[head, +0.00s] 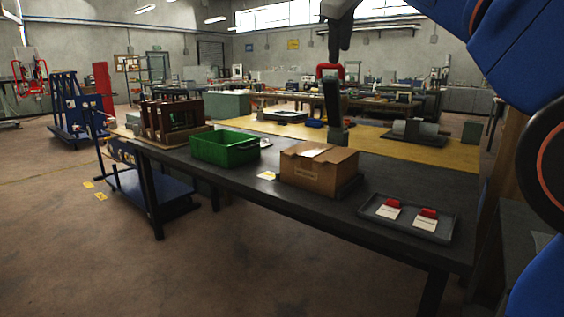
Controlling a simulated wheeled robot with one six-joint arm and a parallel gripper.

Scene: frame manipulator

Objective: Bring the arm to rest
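My blue arm enters from the top right and fills the right edge of the head view. My dark gripper (340,42) hangs at the top centre, pointing down, in the air above the far side of the workbench (290,205). Its upper part is cut off by the frame's top edge. Its fingers are dark and overlap, so I cannot tell whether they are open or shut. I see nothing clearly held in it.
On the bench stand a wooden rack (172,118), a green crate (225,147), a cardboard box (318,167) and a dark tray (432,236) with two red-and-white items. Behind is a yellow-topped table (375,150). A blue cart (158,192) stands left. Floor at lower left is clear.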

